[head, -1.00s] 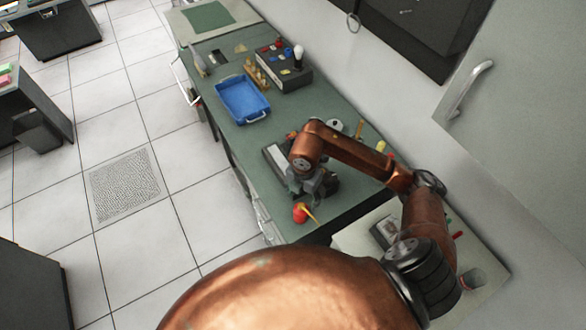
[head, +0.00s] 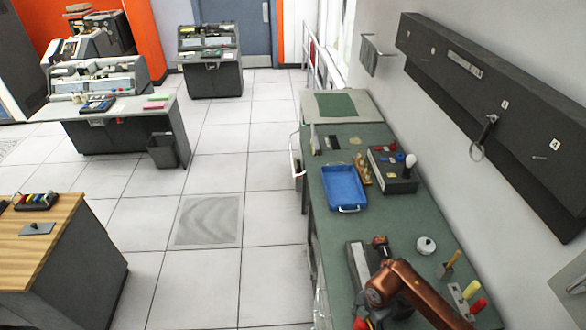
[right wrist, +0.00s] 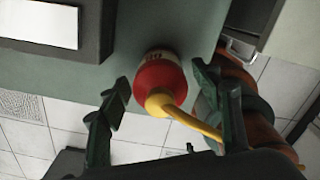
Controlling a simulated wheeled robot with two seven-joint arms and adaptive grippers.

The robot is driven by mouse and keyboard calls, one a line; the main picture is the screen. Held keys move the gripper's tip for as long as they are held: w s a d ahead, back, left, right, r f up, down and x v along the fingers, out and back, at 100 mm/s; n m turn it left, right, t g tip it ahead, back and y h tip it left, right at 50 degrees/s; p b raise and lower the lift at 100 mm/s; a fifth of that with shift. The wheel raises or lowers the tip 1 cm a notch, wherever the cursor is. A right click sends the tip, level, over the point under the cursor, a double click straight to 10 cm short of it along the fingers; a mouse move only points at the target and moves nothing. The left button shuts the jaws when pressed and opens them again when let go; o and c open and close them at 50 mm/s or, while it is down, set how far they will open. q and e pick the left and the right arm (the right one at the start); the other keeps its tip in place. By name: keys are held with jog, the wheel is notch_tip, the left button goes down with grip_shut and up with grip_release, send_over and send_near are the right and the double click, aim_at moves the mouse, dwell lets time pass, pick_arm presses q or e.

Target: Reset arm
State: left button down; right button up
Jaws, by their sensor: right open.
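My right arm (head: 425,295), copper coloured, reaches over the green bench at the lower right of the head view. Its gripper is cut off or hidden there. In the right wrist view my right gripper (right wrist: 160,88) is open, its dark fingers apart. A red can with a yellow spout (right wrist: 158,80) shows between the fingers, near the bench edge. The fingers do not appear closed on it. The can's red also shows at the bottom of the head view (head: 360,323). My left gripper is not in view.
The green bench (head: 335,228) carries a blue tray (head: 343,187), a dark box with coloured parts (head: 392,172), a grey device (head: 358,262), a white roll (head: 426,246) and upright-handled tools (head: 466,296). A dark wall panel (head: 490,95) hangs at right.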

jog(key=shift+r, duration=0.3)
